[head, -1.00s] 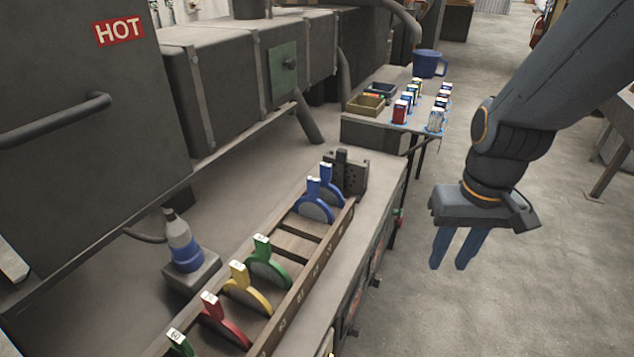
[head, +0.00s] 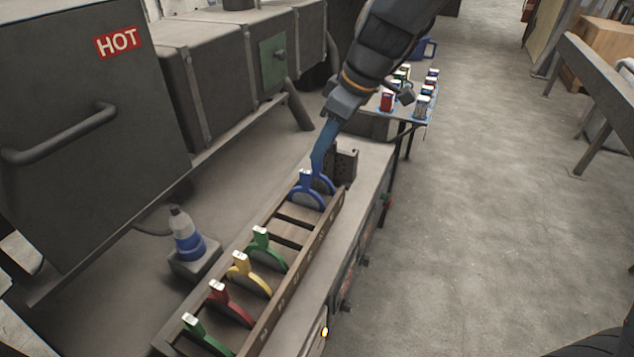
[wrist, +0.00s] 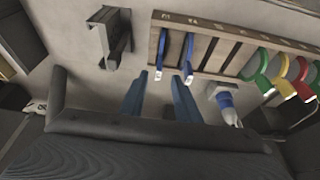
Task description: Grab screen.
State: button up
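Several ring-shaped mesh screens with upright tab handles stand in a slotted wooden rack (head: 303,265). At its far end are two blue screens, a nearer one (head: 306,194) and a farther one (head: 325,184). Nearer are a green (head: 268,254), a yellow (head: 250,278), a red (head: 233,306) and another green screen (head: 208,336). My gripper (head: 319,160) is over the far end, by the blue tabs. In the wrist view its fingers (wrist: 160,84) are apart. The left blue screen (wrist: 161,48) has its tab between the fingertips in the picture; contact cannot be told. The right blue screen (wrist: 188,52) is beside the right fingertip.
A dark perforated block (head: 346,163) stands just beyond the rack. A blue-and-white bottle (head: 185,235) on a grey base is left of it. A dark oven marked HOT (head: 118,41) is at left. A farther table holds small boxes (head: 387,100). Open floor lies at right.

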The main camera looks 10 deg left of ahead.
jog(key=p, duration=0.2)
send_over(317, 180)
jog(key=shift+w+f, duration=0.15)
jog(key=shift+f, duration=1)
jog(key=shift+w+f, duration=0.1)
jog(key=shift+f, duration=1.05)
jog(key=shift+c, duration=0.2)
grip_shut()
